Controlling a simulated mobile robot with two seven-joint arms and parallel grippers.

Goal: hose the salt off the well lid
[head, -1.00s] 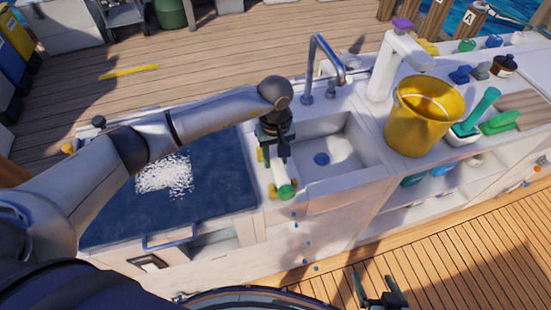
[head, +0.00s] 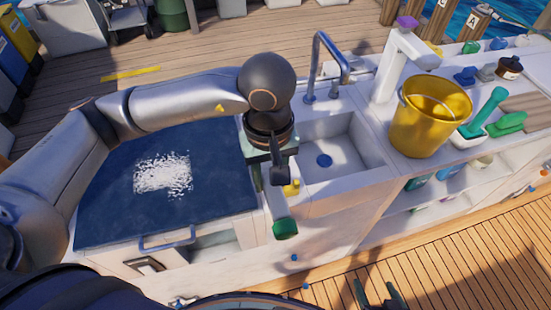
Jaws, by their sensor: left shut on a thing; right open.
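The well lid (head: 110,205) is a dark blue panel at the left of the white counter, with a bar handle (head: 168,238) on the front below it. A patch of white salt (head: 163,175) lies near its middle. My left gripper (head: 275,192) is shut on the hose nozzle (head: 285,228), a pale piece with a green end, right of the lid and in front of the sink. The green end points down and toward me, not at the salt. Few blue drops show below it. The gripper hides part of the nozzle. My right gripper (head: 380,295) is open and empty at the bottom edge.
The sink (head: 345,150) with a tall faucet (head: 328,65) is right of my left gripper. A yellow bucket (head: 425,120), a green brush (head: 487,112) and several bottles stand on the right counter.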

